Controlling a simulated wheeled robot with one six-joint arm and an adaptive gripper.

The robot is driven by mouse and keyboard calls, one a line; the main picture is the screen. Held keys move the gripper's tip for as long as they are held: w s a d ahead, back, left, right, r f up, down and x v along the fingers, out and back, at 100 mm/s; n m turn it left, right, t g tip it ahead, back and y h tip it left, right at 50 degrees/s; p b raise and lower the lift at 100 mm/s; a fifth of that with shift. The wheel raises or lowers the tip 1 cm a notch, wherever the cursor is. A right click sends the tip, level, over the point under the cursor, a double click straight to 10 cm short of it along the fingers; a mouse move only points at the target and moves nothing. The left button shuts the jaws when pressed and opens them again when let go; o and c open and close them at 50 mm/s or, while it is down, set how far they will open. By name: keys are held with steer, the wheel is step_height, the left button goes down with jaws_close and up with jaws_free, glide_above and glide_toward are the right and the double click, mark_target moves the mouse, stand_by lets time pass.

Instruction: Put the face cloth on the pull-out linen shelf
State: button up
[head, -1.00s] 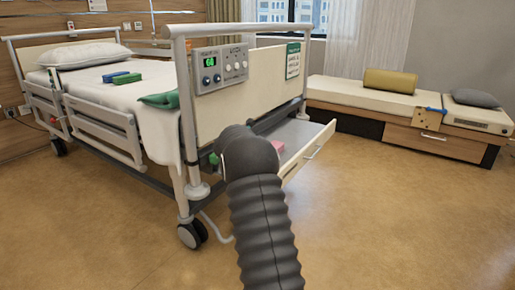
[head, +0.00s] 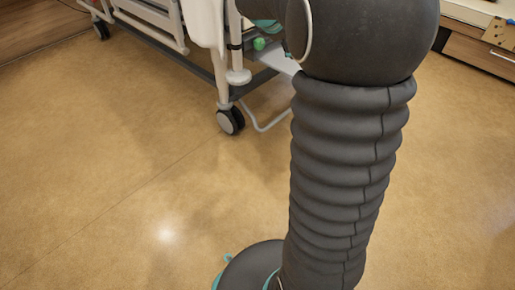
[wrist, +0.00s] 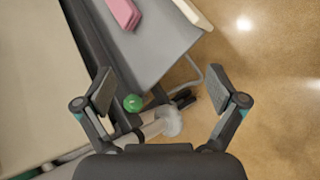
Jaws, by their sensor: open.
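The pull-out linen shelf (wrist: 165,40) is a grey tray below the bed's foot end, seen from above in the wrist view. A small part of it (head: 277,56) shows beside my arm in the head view. A folded pink thing (wrist: 123,13) lies on the shelf; I cannot tell what it is. My gripper (wrist: 160,85) is open and empty, above the shelf's near end. No thing in the current views can be surely told as the face cloth. The green cloth at the bed's foot corner, seen earlier, is out of view.
A green ball (wrist: 132,102) is by the shelf's near end, between my open fingers in the picture. A bed caster (head: 230,120) and a bent tube (head: 270,124) are low by the bed. The floor (head: 110,190) at left is clear.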

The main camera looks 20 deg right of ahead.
steer(key=s+a+f+m+y, duration=0.1)
steer(key=s+a+m, duration=0.3)
steer(key=s+a, duration=0.4)
steer(key=s+a+f+m+y, duration=0.2)
steer(key=s+a+m+y, duration=0.2)
steer(key=s+a, duration=0.3)
steer(key=s+a+f+m+t+y, duration=0.1)
steer(key=s+a+f+m+y, duration=0.1)
steer(key=s+a, duration=0.6)
steer(key=s+m+y, duration=0.1)
steer(key=s+m, duration=0.1)
steer(key=s, duration=0.4)
steer(key=shift+s+a, duration=0.35)
steer(key=shift+s, duration=0.05)
step_height(320, 180, up, 8)
steer(key=p, duration=0.7)
steer(key=shift+f+p, duration=0.25)
steer(key=shift+p, duration=0.1)
